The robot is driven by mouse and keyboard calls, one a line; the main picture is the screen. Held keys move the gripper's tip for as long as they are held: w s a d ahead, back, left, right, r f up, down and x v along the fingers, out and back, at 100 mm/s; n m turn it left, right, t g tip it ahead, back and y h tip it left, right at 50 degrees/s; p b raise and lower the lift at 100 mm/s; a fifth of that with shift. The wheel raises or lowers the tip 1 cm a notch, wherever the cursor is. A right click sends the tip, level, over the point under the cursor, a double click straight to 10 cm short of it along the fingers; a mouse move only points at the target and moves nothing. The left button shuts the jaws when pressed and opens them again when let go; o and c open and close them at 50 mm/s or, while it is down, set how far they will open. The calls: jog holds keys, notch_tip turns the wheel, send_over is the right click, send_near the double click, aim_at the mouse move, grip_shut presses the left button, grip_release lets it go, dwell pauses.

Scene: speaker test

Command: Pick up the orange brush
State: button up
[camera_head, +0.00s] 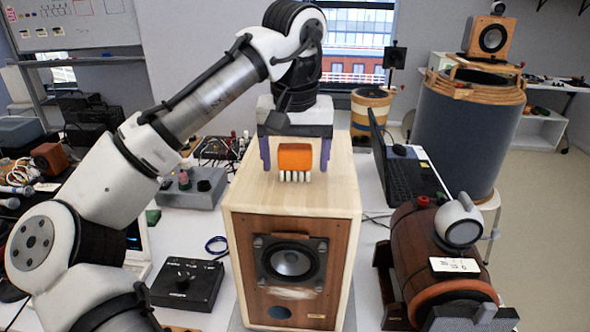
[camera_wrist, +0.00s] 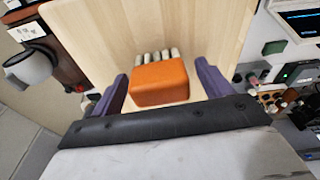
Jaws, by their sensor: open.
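The orange brush (camera_head: 295,158) has an orange block body and a row of pale bristle tufts. It is on or just above the top of the wooden speaker box (camera_head: 246,190); I cannot tell exactly. My gripper (camera_head: 296,165) is open, with one purple finger on each side of the brush in the head view. In the wrist view the brush (camera_wrist: 158,83) lies between and a little beyond the two purple fingers (camera_wrist: 160,82), with gaps on both sides. Its bristles point away from the gripper there.
A wooden barrel (camera_head: 436,250) with a white round device (camera_head: 458,222) stands right of the speaker box. An open laptop (camera_head: 405,170) is behind it. A black control box (camera_head: 187,284) and a grey box with knobs (camera_head: 192,188) are on the left. The box top around the brush is clear.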

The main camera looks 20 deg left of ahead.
jog(key=c, duration=1.1)
jog(key=shift+o, duration=0.2)
jog(key=shift+r, duration=0.1)
